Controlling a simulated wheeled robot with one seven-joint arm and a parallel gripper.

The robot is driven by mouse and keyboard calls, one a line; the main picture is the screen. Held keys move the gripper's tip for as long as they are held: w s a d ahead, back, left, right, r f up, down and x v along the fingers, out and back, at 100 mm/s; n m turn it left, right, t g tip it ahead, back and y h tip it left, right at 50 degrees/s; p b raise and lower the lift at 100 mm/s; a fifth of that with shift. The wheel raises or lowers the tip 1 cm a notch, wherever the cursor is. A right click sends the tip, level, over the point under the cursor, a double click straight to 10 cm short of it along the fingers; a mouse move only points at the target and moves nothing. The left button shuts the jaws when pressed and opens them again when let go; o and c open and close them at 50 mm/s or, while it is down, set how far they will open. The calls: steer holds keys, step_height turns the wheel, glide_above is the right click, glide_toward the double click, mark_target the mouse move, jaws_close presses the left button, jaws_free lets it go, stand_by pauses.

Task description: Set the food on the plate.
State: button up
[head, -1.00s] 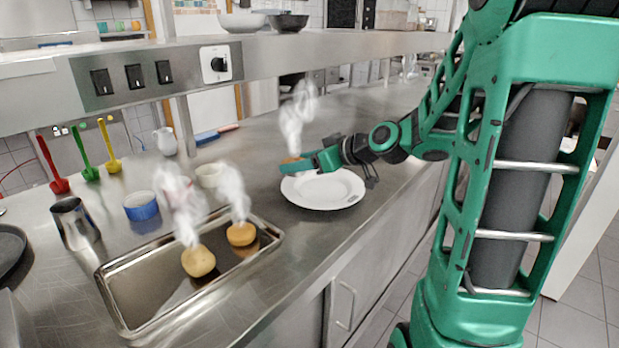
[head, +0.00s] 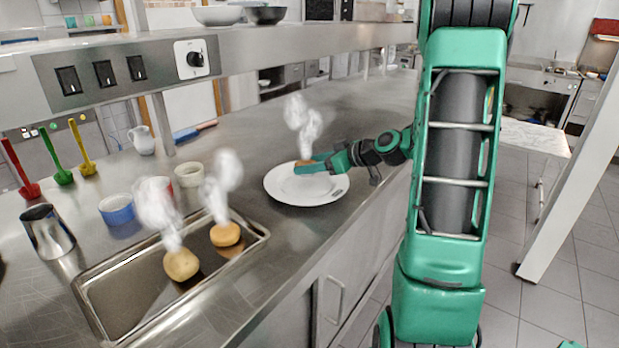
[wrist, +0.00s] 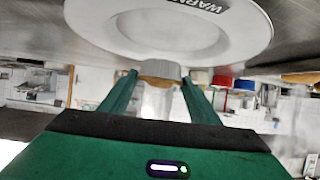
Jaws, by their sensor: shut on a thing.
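My gripper (head: 306,166) is shut on a small brown piece of food (head: 303,162), which steams. It is over the far part of the white plate (head: 283,192); I cannot tell whether the food touches it. In the wrist view, which looks upside down, the held food (wrist: 160,69) sits between the fingertips beside the plate's rim (wrist: 105,38). A steaming yellowish round piece (head: 181,265) and a steaming orange-brown piece (head: 226,234) sit in the metal tray (head: 95,285).
A blue bowl (head: 116,210), a cream bowl (head: 190,174), a metal cup (head: 46,232) and a white jug (head: 143,140) stand behind the tray. A steel shelf (head: 300,45) runs above the counter. The counter behind the plate is mostly clear.

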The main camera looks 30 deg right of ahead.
mark_target(311, 176)
steer(key=shift+f, duration=2)
steer(key=o, duration=0.6)
steer(key=v, duration=1.1)
steer(key=shift+s+d+r, duration=0.1)
steer(key=shift+s+r, duration=0.05)
steer(key=shift+s, duration=0.05)
steer(key=shift+s+r, duration=0.1)
steer(key=shift+s, duration=0.1)
